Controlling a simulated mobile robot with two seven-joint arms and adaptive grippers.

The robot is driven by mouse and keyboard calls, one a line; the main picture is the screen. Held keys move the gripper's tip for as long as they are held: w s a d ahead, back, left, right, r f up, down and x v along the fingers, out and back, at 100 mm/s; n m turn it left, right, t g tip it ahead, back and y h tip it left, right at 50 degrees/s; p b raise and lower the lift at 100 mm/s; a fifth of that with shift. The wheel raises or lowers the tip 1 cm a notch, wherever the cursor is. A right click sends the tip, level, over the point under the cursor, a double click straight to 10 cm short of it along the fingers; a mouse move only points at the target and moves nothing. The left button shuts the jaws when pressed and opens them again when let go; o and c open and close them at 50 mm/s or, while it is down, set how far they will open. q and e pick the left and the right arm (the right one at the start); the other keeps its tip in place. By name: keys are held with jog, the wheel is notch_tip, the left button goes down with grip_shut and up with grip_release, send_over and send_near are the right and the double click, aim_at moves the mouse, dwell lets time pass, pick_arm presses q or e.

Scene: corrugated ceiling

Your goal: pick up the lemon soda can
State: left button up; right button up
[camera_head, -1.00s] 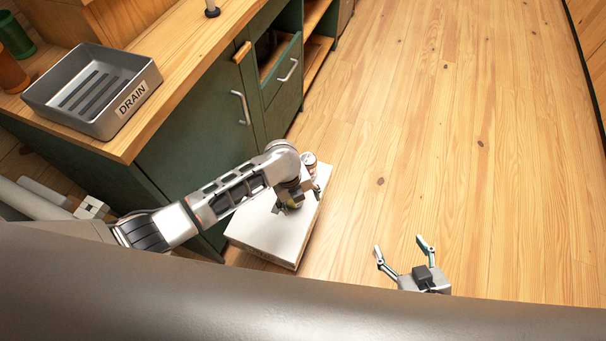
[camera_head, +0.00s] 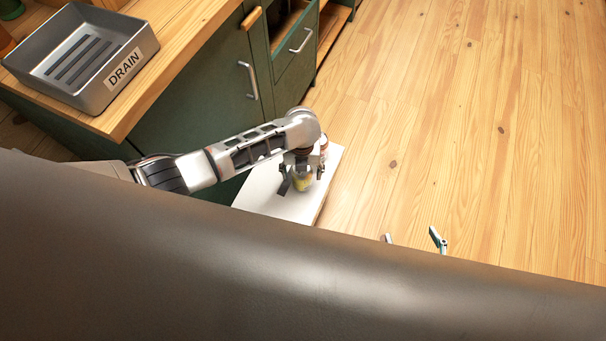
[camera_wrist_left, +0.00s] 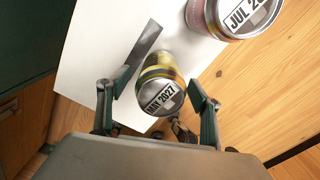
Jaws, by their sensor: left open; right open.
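A yellow can (camera_head: 302,185), which looks like the lemon soda can, stands on a white box-like surface (camera_head: 262,196) on the floor. In the left wrist view the can (camera_wrist_left: 160,72) shows its silver lid marked "MAY 2027". My left gripper (camera_head: 303,178) is over it, with one open finger on each side; in the wrist view the can lies between the fingers (camera_wrist_left: 160,88). I cannot tell whether a finger touches it. My right gripper (camera_head: 412,238) is open and empty over the floor, mostly hidden by my own body.
A second, pinkish can (camera_wrist_left: 207,18) with a "JUL 20" lid stands close by on the same white surface. A green cabinet (camera_head: 190,120) with a wooden counter is on the left, carrying a grey "DRAIN" tray (camera_head: 98,98). The wooden floor (camera_head: 450,120) on the right is clear.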

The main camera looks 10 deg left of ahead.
pick_arm(q)
jog(key=shift+f, duration=0.5)
jog(key=shift+r, duration=0.2)
jog(key=c, duration=1.5)
jog(key=shift+r, duration=0.1)
